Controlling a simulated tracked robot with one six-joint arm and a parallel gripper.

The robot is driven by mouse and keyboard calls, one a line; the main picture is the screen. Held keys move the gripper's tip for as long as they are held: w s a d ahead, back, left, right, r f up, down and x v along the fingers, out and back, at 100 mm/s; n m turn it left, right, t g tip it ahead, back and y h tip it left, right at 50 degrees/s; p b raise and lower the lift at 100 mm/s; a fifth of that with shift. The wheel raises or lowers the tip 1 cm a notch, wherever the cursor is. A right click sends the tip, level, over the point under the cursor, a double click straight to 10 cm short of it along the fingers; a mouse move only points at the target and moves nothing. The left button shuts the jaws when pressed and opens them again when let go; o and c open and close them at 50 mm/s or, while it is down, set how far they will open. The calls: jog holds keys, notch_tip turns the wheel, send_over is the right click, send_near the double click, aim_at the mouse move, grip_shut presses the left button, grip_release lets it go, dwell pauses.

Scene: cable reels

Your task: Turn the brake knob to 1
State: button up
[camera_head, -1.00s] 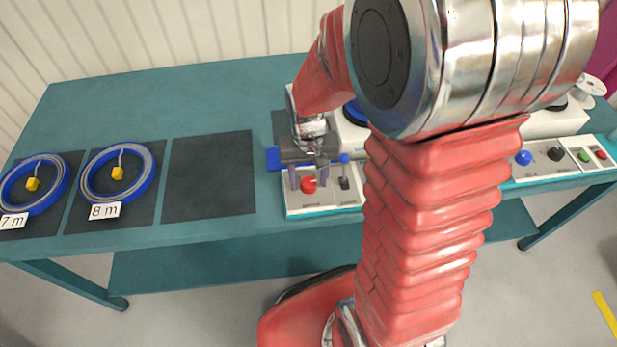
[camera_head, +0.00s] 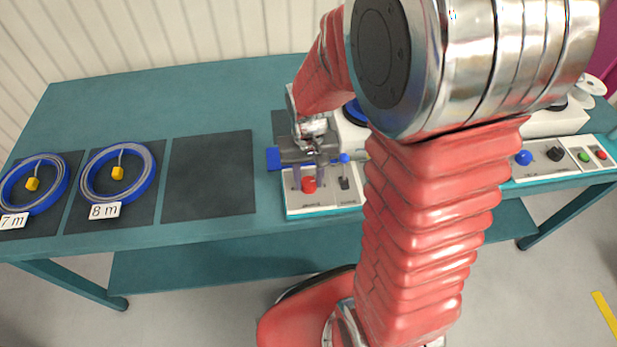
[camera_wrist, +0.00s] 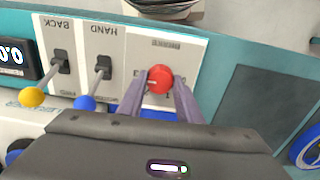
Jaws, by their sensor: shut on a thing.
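The red brake knob (camera_wrist: 160,78) sits on a white panel plate with upside-down lettering in the wrist view. A pale mark shows on its left side. Small markings stand around the knob, partly hidden by the fingers, and I cannot read them all surely. My gripper (camera_wrist: 160,92) has one finger on each side of the knob and is shut on it. In the head view the knob (camera_head: 309,186) shows between the fingers of my gripper (camera_head: 309,180), near the front edge of the control panel.
Beside the knob are a blue-tipped lever (camera_wrist: 85,103) and a yellow-tipped lever (camera_wrist: 33,97). A small display (camera_wrist: 12,55) stands at the left. In the head view, blue reels (camera_head: 118,172) lie on dark mats at the left; one mat (camera_head: 209,175) is empty.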

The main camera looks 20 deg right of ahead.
jog(key=shift+n, duration=0.3)
jog(key=n, duration=0.9)
jog(key=shift+n, duration=0.4)
jog(key=n, duration=0.3)
jog(key=shift+n, duration=0.3)
jog(key=n, duration=0.4)
jog(key=shift+n, duration=0.3)
jog(key=n, duration=0.5)
jog(key=o, duration=1)
